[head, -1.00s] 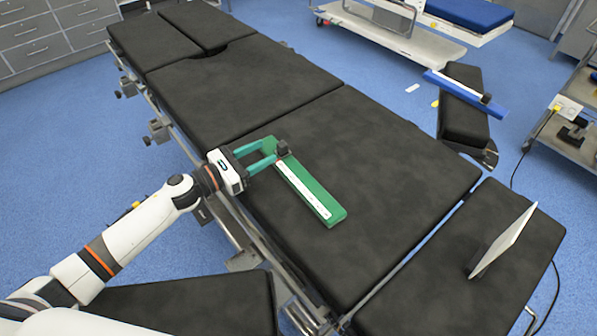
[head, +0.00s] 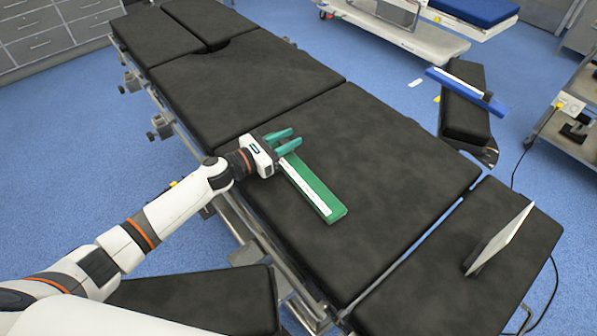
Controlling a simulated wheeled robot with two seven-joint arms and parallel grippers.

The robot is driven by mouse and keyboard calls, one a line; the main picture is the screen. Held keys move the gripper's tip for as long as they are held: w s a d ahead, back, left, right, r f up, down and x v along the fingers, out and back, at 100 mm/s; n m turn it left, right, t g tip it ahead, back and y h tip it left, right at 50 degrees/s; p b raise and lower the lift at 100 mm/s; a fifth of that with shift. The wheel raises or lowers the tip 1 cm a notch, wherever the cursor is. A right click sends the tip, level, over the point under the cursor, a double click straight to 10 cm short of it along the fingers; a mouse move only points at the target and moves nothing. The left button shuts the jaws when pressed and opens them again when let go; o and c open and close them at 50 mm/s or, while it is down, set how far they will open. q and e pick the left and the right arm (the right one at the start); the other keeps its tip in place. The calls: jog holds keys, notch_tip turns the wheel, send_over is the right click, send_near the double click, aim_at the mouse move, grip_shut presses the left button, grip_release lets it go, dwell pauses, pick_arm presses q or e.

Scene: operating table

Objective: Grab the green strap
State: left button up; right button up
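The green strap (head: 323,195) lies on the dark padded operating table, with a white strip along its left edge. Its far end is hidden behind my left gripper. My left gripper (head: 296,139) has teal fingers that stand apart over the strap's far end, with a dark gap between them. I see nothing clearly held, and I cannot tell whether the fingers touch the strap. The strap's black buckle is hidden or too hard to make out. My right gripper is not in view.
The operating table (head: 390,160) is otherwise clear around the strap. A thin pale panel (head: 500,240) stands upright on the near right pad. A blue strap (head: 466,92) lies across a side armrest (head: 465,118) at right. A metal rail runs along the table's left edge.

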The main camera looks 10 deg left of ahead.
pick_arm(q)
grip_shut()
jog(key=shift+r, duration=0.1)
